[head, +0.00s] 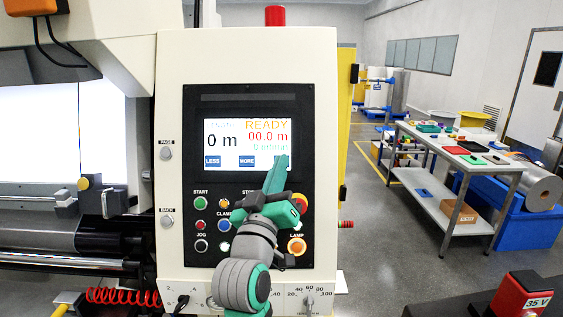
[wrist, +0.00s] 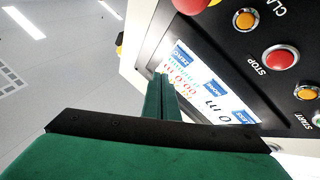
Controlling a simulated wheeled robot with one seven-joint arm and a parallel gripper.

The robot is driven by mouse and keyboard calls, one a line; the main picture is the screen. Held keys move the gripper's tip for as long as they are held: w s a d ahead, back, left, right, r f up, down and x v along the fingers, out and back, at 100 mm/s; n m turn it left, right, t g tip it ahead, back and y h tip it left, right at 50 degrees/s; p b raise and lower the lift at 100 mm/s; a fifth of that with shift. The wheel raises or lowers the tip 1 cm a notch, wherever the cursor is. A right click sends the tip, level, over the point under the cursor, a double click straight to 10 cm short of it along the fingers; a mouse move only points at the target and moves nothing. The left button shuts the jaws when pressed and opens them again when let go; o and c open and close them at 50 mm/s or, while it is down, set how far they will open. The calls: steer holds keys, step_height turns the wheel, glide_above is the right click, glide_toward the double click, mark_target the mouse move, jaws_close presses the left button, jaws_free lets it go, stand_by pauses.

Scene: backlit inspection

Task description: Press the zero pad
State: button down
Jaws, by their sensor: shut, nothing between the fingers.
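The lit screen (head: 230,128) on the black panel reads "0 m", "READY" in orange and "00.0 m" in red. Blue pads LESS (head: 212,161) and MORE (head: 248,161) lie along its bottom. The blue zero pad (wrist: 182,52) shows in the wrist view at the end of the pad row; in the head view my gripper hides it. My green gripper (head: 281,158) is shut and empty, with its tips over the screen's lower right corner. In the wrist view the tips (wrist: 162,76) show close beside the zero pad. I cannot tell whether they touch the screen.
Below the screen are several buttons, including a green START button (head: 201,203) and an orange LAMP button (head: 297,246). A red stop knob (head: 299,203) sits just right of my gripper. A workbench (head: 460,150) with small items stands at the right.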

steer(key=shift+s+r, duration=0.2)
steer(key=shift+s, duration=0.3)
steer(key=shift+s+r, duration=0.2)
steer(key=shift+s, duration=0.25)
